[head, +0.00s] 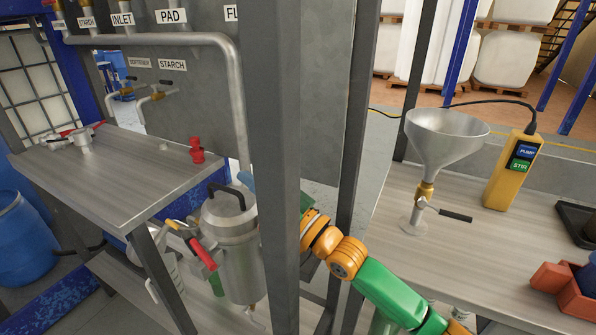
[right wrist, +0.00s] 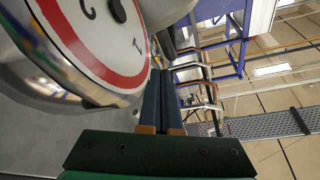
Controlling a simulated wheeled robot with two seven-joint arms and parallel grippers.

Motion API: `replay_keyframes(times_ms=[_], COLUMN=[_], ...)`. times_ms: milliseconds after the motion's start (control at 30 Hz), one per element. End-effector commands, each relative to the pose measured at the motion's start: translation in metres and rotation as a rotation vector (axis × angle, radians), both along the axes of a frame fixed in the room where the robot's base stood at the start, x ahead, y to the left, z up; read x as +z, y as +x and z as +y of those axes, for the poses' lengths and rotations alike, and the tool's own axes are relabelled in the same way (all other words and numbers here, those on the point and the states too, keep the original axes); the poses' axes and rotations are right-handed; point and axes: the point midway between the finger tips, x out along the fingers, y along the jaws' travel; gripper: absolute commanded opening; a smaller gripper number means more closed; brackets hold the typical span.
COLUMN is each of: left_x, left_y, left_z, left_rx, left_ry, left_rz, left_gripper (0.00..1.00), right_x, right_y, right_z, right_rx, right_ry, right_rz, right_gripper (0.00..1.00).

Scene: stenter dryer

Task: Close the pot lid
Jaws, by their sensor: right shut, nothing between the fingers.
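The steel pot (head: 240,262) stands on the lower level behind the grey post. Its lid (head: 229,203), with a black arched handle (head: 227,193), is at its top. I cannot tell whether it is fully seated. My right arm reaches in behind the post. In the right wrist view the blue fingers (right wrist: 162,98) are together and empty. They are close to a shiny rim around a white face with a red ring (right wrist: 100,45). My left gripper is not seen.
The grey post (head: 285,150) stands in front of my right arm. A red-handled lever (head: 204,253) is at the pot's left front. A steel table (head: 110,172) with a red fitting (head: 197,150) is at left. A funnel (head: 445,135) and yellow control box (head: 513,170) are at right.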

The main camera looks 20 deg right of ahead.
Motion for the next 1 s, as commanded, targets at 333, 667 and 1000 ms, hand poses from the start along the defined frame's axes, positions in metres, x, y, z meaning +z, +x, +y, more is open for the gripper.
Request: replay_keyframes(times_ms=[333, 667, 1000], left_x=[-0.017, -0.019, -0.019], left_y=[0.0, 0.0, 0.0], left_z=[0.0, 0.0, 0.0], left_rx=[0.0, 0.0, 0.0], left_ry=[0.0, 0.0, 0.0], left_rz=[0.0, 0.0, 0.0], left_gripper=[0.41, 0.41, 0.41], right_x=[-0.012, -0.013, -0.013], right_y=[-0.008, -0.01, -0.011], right_z=[0.011, 0.013, 0.012], right_rx=[0.001, 0.001, 0.0], right_ry=[-0.104, -0.127, -0.125], right_rz=[-0.083, -0.099, -0.098], right_gripper=[0.0, 0.0, 0.0])
